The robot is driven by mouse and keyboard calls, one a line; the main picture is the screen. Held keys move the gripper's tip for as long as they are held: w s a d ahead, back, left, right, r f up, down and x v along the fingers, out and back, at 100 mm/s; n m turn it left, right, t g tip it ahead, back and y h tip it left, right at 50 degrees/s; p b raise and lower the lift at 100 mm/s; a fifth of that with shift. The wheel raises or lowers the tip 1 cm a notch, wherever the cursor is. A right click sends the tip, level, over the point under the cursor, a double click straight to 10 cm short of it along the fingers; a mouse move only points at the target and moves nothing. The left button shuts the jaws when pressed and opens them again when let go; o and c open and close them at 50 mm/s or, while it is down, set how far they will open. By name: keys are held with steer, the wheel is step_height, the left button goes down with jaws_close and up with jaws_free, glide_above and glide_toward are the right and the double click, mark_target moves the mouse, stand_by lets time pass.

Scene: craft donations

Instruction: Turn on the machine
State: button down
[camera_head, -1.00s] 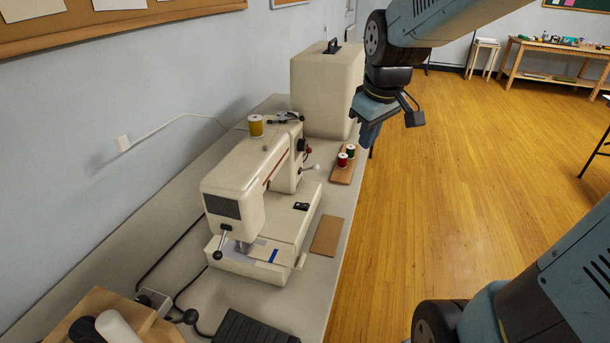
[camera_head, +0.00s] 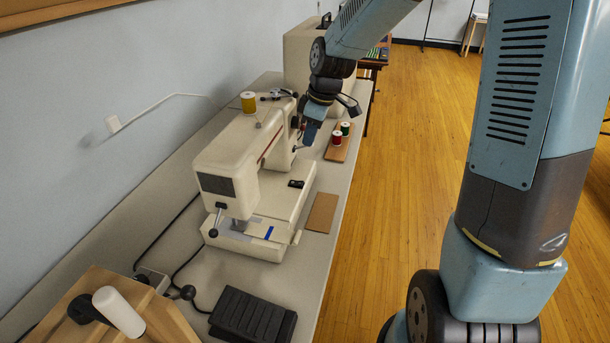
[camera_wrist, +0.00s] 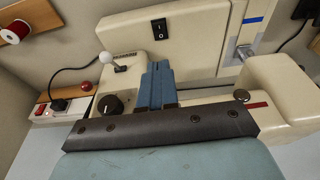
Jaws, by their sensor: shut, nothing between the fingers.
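The cream sewing machine (camera_head: 245,150) stands on the long table. A black rocker switch (camera_head: 296,184) sits on its bed. In the wrist view the switch (camera_wrist: 160,28) shows white marks and lies beyond my fingertips. My gripper (camera_head: 308,135) is at the right end of the machine, beside its upright column. In the wrist view my gripper (camera_wrist: 158,68) has its blue fingers together with nothing between them. The fingers lie between the switch and the machine's upper arm (camera_wrist: 285,85). A white-knobbed lever (camera_wrist: 106,58) and a black dial (camera_wrist: 110,104) are left of them. I cannot tell whether they touch the machine.
A board with thread spools (camera_head: 337,150) lies right of the machine. A power strip (camera_wrist: 62,108) with a red light is near the dial. A black foot pedal (camera_head: 252,316) and wooden box (camera_head: 170,325) are in front. A tall cream case (camera_head: 300,60) stands behind.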

mark_target(301, 183)
steer(key=shift+f, duration=0.1)
steer(key=x, duration=0.8)
steer(key=d+x, duration=0.1)
steer(key=x, duration=0.3)
steer(key=shift+s+a+f, duration=0.1)
steer(key=shift+s+f, duration=0.1)
steer(key=shift+f, duration=0.75)
steer(key=shift+f, duration=0.3)
steer(key=shift+r, duration=0.15)
steer(key=shift+w+a+r, duration=0.2)
steer(key=shift+a+r, duration=0.1)
steer(key=shift+a, duration=0.15)
